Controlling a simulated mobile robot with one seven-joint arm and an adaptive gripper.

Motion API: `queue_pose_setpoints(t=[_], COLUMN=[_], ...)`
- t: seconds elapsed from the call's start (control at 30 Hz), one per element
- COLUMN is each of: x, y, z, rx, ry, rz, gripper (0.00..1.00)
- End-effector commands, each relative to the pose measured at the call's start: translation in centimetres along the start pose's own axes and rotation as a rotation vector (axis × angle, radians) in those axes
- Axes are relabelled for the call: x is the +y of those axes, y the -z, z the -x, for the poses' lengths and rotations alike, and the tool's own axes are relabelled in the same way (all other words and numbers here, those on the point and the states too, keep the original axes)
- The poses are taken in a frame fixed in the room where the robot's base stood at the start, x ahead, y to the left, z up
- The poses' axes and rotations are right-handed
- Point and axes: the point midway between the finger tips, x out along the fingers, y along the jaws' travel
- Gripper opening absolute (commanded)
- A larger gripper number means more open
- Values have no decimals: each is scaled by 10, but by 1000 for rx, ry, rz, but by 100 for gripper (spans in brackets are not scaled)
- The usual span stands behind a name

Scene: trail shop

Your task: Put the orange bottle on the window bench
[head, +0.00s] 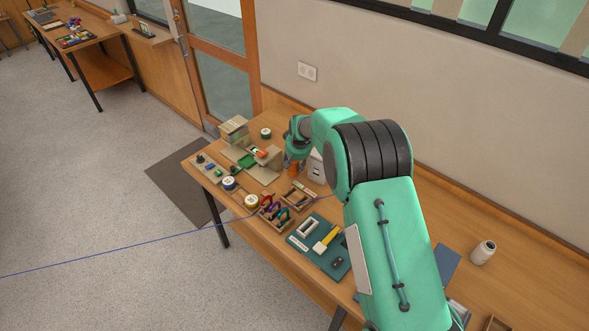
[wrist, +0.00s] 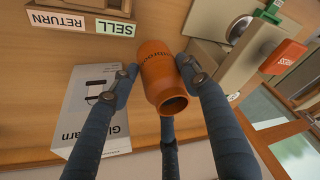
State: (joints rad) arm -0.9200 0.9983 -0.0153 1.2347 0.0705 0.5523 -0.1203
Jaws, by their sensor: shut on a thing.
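The orange bottle (wrist: 156,66) is in the wrist view, its open mouth toward the lower edge of the picture and dark lettering on its side. My gripper (wrist: 160,82) is shut on it, with a finger on each side. In the head view my gripper (head: 294,150) is over the far end of the near wooden bench (head: 480,285), and only a small orange part of the bottle (head: 292,169) shows below it. I cannot tell whether the bottle touches the bench top. Nothing in view is clearly marked as the window bench.
Beside the bottle are a white box (head: 316,168) and SELL and RETURN signs (wrist: 82,20). A teal mat with tools (head: 318,246) and a white jar (head: 483,253) are on the near bench. Another wooden bench (head: 85,28) stands far left, with open floor between.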

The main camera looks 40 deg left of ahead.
Motion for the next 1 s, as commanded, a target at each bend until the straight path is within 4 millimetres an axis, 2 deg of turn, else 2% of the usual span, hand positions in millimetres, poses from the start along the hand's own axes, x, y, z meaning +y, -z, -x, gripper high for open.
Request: queue_pose_setpoints(t=[0.33, 0.8, 0.83, 0.9, 0.93, 1.0], x=[0, 0, 0, 0, 0, 0], y=[-12, -14, -14, -14, -14, -14], z=[-28, -34, -35, -34, -34, -34], rx=[-1, 0, -1, -1, -1, -1], ry=[0, 0, 0, 0, 0, 0], rz=[0, 0, 0, 0, 0, 0], gripper=[14, 14, 48, 62, 65, 65])
